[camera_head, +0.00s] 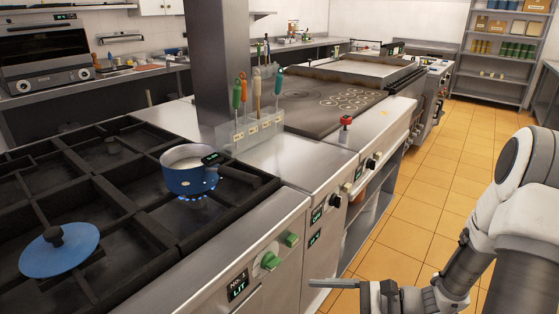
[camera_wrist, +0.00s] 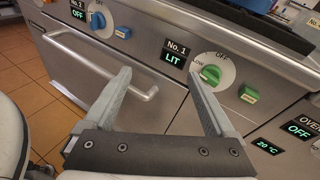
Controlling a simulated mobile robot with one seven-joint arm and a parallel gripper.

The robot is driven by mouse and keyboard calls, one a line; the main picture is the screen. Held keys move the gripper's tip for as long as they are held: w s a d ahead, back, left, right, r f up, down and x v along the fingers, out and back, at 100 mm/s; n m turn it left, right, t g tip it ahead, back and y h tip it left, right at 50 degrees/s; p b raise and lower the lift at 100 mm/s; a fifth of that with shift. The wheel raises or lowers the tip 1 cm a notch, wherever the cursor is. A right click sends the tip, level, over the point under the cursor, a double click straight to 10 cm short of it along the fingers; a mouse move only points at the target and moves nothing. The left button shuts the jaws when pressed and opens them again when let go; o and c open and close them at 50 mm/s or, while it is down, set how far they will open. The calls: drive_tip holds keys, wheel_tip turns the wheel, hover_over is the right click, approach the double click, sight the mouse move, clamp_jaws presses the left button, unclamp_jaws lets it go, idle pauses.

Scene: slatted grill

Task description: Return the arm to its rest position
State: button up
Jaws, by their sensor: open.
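My gripper (camera_wrist: 160,64) is open and empty in the wrist view, its two grey fingers spread in front of the stove's steel front panel. A green knob (camera_wrist: 210,74) beside a display (camera_wrist: 173,53) reading "No. 1 LIT" shows near the right fingertip; contact cannot be told. My arm reaches in from the right. The green knob (camera_head: 269,261) is seen there to the left of the gripper, with nothing held between the fingers.
A blue pot (camera_head: 191,181) sits over a lit burner; a blue lid (camera_head: 60,250) lies on the front-left grate. A utensil rack (camera_head: 250,135) stands behind the pot. An oven handle (camera_wrist: 150,93) juts from the front. The tiled floor (camera_head: 425,185) is clear to the right.

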drive_tip(key=s+d+r+n+g+h, duration=0.2)
drive_tip(key=s+r+n+g+h, duration=0.1)
drive_tip(key=s+r+n+h, duration=1)
drive_tip(key=w+d+r+n+t+h+p, duration=0.1)
drive_tip(key=r+n+t+p, duration=0.1)
drive_tip(key=r+p, duration=0.4)
drive_tip(key=w+d+r+n+t+h+p, duration=0.1)
drive_tip(key=r+p, duration=0.5)
drive_tip(key=r, duration=0.6)
drive_tip(key=d+n+t, duration=0.1)
drive_tip(key=n+t, duration=0.1)
drive_tip(key=shift+w+d+r+n, duration=0.25)
drive_tip(key=shift+n, duration=0.15)
drive_tip(key=shift+c, duration=0.3)
